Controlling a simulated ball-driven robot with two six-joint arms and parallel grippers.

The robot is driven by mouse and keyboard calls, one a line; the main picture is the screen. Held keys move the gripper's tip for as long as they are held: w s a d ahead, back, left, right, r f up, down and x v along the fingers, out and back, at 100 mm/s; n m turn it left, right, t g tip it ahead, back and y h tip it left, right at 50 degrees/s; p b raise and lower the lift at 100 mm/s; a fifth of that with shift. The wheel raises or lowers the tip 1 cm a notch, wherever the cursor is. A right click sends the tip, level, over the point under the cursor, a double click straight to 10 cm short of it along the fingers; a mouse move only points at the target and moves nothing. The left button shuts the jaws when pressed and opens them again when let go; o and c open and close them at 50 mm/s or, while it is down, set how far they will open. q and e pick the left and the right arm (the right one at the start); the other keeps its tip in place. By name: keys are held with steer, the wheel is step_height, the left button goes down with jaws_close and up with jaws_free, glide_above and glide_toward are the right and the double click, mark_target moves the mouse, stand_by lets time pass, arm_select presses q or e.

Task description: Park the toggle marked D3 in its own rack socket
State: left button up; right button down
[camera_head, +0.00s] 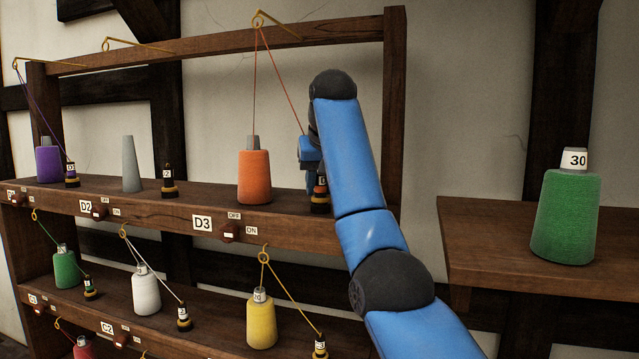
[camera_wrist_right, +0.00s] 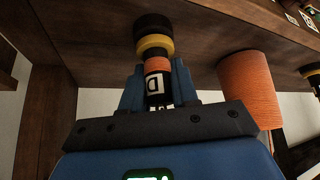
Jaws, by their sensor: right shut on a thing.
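The D3 rack place, marked by its label (camera_head: 203,223), holds an orange cone (camera_head: 255,178) on the upper shelf. The toggle (camera_head: 320,193) stands upright at the shelf's right end, with an orange band and a black base with a yellow ring. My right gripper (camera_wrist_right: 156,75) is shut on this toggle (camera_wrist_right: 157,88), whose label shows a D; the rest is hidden. The base is at the shelf surface; I cannot tell whether it is fully seated. An orange thread runs from the cone over the top hook (camera_head: 259,20) down to the toggle. My left gripper is not in view.
Left along the upper shelf (camera_head: 150,205) stand a grey bare cone (camera_head: 131,165), another toggle (camera_head: 168,183) and a purple cone (camera_head: 48,160). Green, white and yellow cones (camera_head: 261,322) stand below. A right-hand shelf holds a green cone (camera_head: 566,220) marked 30. The rack post (camera_head: 394,110) is close to my arm.

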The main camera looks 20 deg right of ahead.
steer(key=shift+f, duration=0.3)
steer(key=c, duration=1.1)
jaws_free()
steer(key=shift+r, duration=0.15)
steer(key=shift+b+v, duration=0.5)
steer(key=shift+v, duration=4.9)
